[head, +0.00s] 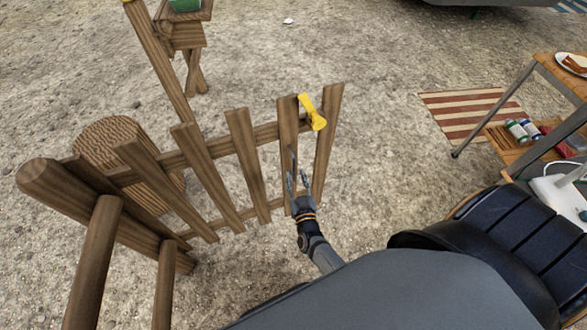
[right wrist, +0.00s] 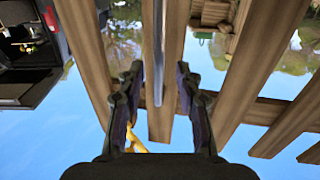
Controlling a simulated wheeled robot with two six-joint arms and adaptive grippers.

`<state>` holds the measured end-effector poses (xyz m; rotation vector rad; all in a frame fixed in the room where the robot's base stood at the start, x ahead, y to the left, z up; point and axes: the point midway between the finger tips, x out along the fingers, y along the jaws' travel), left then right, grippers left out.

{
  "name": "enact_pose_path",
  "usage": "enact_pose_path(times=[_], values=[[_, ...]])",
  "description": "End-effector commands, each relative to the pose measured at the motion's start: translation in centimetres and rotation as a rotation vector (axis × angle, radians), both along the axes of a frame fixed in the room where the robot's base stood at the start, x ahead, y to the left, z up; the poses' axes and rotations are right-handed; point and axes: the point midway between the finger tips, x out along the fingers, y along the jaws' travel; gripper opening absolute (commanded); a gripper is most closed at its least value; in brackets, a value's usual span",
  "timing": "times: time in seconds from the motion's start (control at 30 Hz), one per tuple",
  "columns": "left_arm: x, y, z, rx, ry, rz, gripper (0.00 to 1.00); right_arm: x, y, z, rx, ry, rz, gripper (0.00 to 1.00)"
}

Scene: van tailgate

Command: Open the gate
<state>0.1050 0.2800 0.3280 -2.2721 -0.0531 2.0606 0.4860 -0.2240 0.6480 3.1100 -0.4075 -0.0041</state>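The wooden gate (head: 243,150) of slanting slats and cross rails stands in the left and middle of the head view. A yellow latch piece (head: 313,113) sits at the top near its right end, and it shows partly in the right wrist view (right wrist: 136,144). A thin grey upright bar, the handle (right wrist: 158,50), is in front of a slat. My right gripper (head: 297,183) is open at the slats near the gate's right end. In the right wrist view its fingers are on either side of the bar, with gaps showing. My left gripper is not in view.
Thick wooden posts (head: 93,260) and a round wooden stump (head: 125,150) are at the left. A table (head: 558,75) with a plate and a lower shelf stands at the right, near a striped mat (head: 470,108). Gravel ground beyond the gate is mostly clear.

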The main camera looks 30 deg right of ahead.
Motion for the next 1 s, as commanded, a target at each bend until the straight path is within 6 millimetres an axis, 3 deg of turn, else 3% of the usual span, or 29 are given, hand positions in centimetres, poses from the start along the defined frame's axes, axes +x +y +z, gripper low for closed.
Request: enact_pose_path(times=[0.1, 0.33, 1.0], values=[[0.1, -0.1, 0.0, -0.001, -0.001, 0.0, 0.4, -3.0, 0.8, -0.1, 0.002, 0.004, 0.0, 0.35], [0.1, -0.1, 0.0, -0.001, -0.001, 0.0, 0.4, -6.5, 1.8, -0.1, 0.002, 0.003, 0.001, 0.35], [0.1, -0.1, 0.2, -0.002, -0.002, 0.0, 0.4, -7.2, 2.1, -0.4, 0.003, 0.019, 0.011, 0.35]])
